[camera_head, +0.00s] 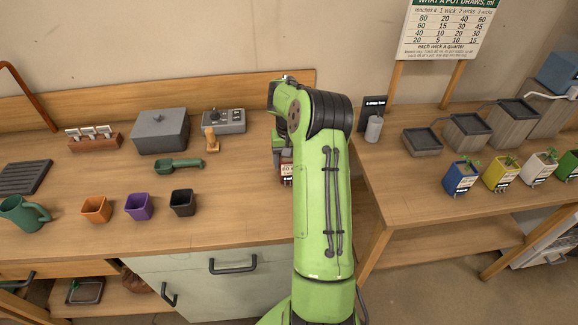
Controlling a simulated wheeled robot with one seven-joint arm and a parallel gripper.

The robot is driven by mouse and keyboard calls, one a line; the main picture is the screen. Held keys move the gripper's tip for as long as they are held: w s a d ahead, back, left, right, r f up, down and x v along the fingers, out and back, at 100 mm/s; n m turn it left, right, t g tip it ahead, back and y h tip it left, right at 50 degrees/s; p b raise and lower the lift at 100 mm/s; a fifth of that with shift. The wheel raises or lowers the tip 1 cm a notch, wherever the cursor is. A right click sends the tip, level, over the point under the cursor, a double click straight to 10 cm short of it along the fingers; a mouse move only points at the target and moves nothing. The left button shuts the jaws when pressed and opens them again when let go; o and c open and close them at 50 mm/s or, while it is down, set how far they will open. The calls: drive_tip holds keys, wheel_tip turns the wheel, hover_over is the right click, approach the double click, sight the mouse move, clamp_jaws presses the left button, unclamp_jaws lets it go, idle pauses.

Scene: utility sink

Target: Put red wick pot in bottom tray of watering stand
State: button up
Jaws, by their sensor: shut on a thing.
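The red wick pot (287,175) shows as a narrow strip at the left edge of my green arm, with a white label on it. My gripper (283,155) is mostly hidden behind the arm and is shut on this pot, near the right end of the left bench. Whether the pot touches the bench cannot be told. The watering stand (498,130) is a row of grey wooden blocks rising to the right on the right table. Its bottom tray (421,141) is the lowest, dark and at the left end, and looks empty.
Blue (461,178), yellow (502,174), white and green pots line the right table's front. A grey cylinder (374,129) and small dark sign stand left of the bottom tray. A gap separates the tables. Orange, purple and black pots (182,203) stand on the left bench.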

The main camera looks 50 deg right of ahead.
wheel_tip(320, 180, up, 10)
drive_tip(key=shift+r+p, duration=0.1)
drive_tip(key=shift+p, duration=1.1)
